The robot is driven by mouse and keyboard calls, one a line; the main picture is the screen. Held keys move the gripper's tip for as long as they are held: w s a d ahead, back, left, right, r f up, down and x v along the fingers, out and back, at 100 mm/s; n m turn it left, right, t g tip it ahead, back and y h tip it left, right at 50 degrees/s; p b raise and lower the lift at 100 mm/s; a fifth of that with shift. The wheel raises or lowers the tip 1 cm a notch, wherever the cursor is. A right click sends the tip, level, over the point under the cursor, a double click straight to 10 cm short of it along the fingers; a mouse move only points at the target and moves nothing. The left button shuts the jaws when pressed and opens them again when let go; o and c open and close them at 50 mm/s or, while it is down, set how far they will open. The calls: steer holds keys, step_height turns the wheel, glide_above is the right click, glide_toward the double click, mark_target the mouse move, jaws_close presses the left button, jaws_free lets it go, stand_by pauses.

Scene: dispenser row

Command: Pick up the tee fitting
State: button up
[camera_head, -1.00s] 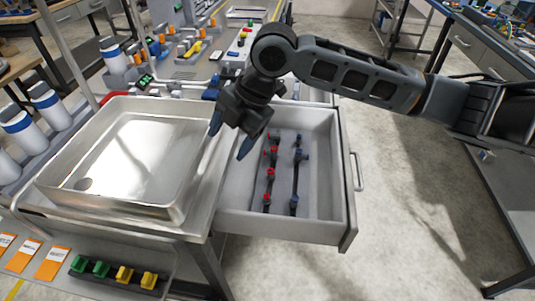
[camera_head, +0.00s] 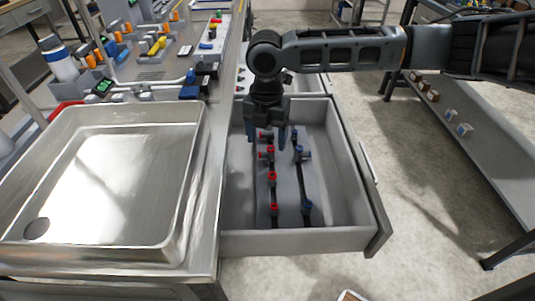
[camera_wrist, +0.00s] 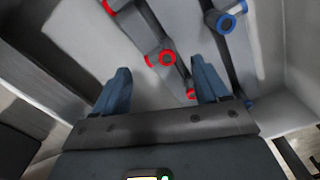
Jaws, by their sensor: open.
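An open grey drawer (camera_head: 235,190) holds dark pipe fittings in two rows. The left row has red-ringed fittings (camera_head: 272,177), the right row blue-ringed ones (camera_head: 298,153). Some have a side branch like a tee; I cannot tell which one is meant. My gripper (camera_head: 267,138) is open and empty, pointing down over the far part of the drawer, above the red-ringed row. In the wrist view a red-ringed fitting with a side branch (camera_wrist: 160,57) shows between and beyond my fingertips (camera_wrist: 161,70). A blue-ringed fitting (camera_wrist: 226,20) is to the right. My gripper hides part of the far end.
A shiny metal tray (camera_head: 110,180) stands on the bench left of the drawer. The drawer walls rise close around the fittings. A bench (camera_head: 480,150) with small boxes is at the right, with open floor between.

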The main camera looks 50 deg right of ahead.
mark_target(270, 154)
steer(key=shift+f, duration=2.25)
steer(key=shift+s, duration=0.1)
steer(key=c, duration=1.1)
steer(key=shift+d+r, duration=0.1)
steer(key=shift+r, duration=0.05)
